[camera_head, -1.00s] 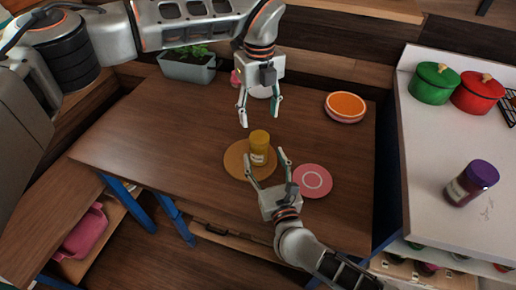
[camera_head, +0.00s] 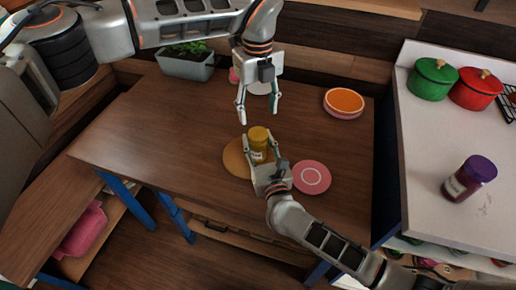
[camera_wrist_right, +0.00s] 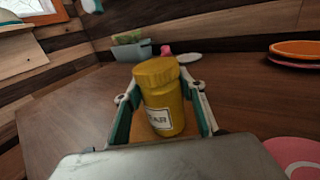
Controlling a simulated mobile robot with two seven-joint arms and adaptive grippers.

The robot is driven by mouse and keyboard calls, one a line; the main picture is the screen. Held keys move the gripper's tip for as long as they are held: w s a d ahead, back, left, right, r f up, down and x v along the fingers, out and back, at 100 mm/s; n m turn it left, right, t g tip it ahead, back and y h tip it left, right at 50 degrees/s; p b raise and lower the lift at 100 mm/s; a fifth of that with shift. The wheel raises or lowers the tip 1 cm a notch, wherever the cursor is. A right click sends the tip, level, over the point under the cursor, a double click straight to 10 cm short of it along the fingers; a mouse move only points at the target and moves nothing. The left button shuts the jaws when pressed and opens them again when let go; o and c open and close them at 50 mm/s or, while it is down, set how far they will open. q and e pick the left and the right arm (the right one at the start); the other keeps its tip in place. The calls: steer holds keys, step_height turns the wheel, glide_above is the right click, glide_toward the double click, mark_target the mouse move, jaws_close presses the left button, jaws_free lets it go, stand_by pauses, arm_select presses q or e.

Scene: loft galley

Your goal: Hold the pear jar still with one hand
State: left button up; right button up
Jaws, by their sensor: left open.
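The pear jar (camera_head: 258,136), mustard-yellow with a matching lid, stands upright on a round brown mat (camera_head: 236,158) on the wooden table. In the right wrist view the jar (camera_wrist_right: 163,100) shows a white label with "AR" readable. My right gripper (camera_head: 261,147) is around it from the front, one finger on each side. Its fingers look open, with a small gap showing at the jar's left; contact on the right is unclear. My left gripper (camera_head: 258,117) is open and empty, pointing down just behind and above the jar.
A pink plate (camera_head: 312,178) lies right of the mat. Orange-topped stacked plates (camera_head: 344,103) sit at the back right, a grey planter (camera_head: 186,67) at the back left. The table's left side is clear. A purple-lidded jar (camera_head: 469,178) stands on the right counter.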

mark_target(258, 133)
jaws_close()
arm_select(q)
steer(key=m, duration=0.6)
steer(key=shift+m, duration=0.3)
steer(key=m, duration=0.6)
steer(key=shift+m, duration=0.3)
steer(key=m, duration=1.3)
steer(key=shift+m, duration=0.3)
steer(key=shift+f, duration=4.05)
